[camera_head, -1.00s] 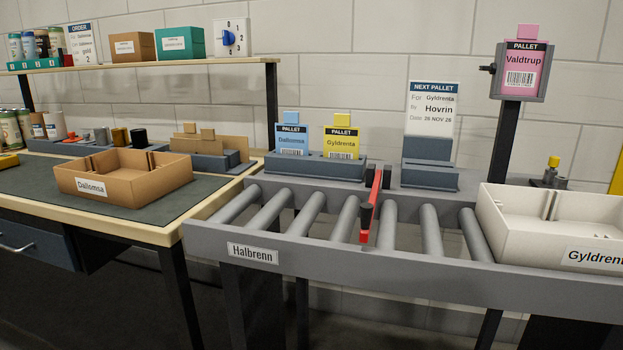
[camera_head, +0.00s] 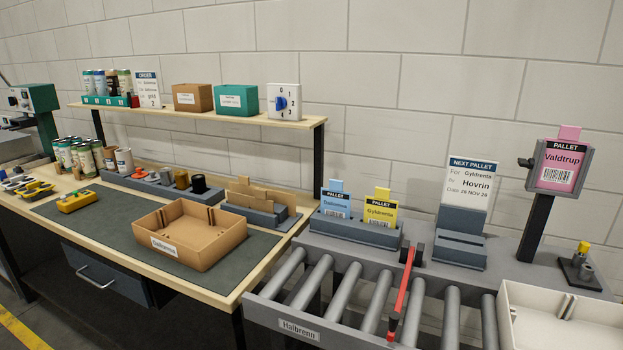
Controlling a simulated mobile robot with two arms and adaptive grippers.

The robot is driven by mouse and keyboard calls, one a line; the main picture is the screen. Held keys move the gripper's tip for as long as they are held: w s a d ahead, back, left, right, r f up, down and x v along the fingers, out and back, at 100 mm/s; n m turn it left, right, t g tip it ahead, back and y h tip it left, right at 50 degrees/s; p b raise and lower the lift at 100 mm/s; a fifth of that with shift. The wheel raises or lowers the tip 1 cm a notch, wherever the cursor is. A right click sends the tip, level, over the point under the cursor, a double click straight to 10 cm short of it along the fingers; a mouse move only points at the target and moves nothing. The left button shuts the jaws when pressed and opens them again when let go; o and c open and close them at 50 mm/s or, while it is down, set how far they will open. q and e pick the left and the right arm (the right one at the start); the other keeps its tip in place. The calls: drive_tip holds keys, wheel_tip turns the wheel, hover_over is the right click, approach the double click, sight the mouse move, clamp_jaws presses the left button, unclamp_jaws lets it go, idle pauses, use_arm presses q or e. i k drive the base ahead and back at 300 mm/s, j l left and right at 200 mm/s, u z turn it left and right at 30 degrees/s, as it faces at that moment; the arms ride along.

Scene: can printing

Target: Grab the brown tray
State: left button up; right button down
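The brown tray (camera_head: 167,247) sits on the dark mat on the workbench, left of the roller conveyor. It is open at the top, looks empty, and has a white label on its front wall. Small divider slots show on its inner walls. Neither of my grippers shows in the head view, and nothing touches the tray.
The dark mat (camera_head: 85,215) has clear room around the tray. A yellow device (camera_head: 76,201) lies to its left, and a holder with brown cards (camera_head: 254,206) stands behind right. The roller conveyor (camera_head: 330,290) has a red bar (camera_head: 401,285) and a white tray (camera_head: 560,322).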

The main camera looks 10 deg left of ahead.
sight(196, 236)
drive_tip(key=j+z, duration=0.1)
drive_tip(key=z, duration=0.4)
drive_tip(key=j+z, duration=0.3)
drive_tip(key=k+j+z, duration=0.25)
drive_tip(key=j, duration=0.2)
drive_tip(key=j+z, duration=0.3)
drive_tip(key=k+j, duration=0.05)
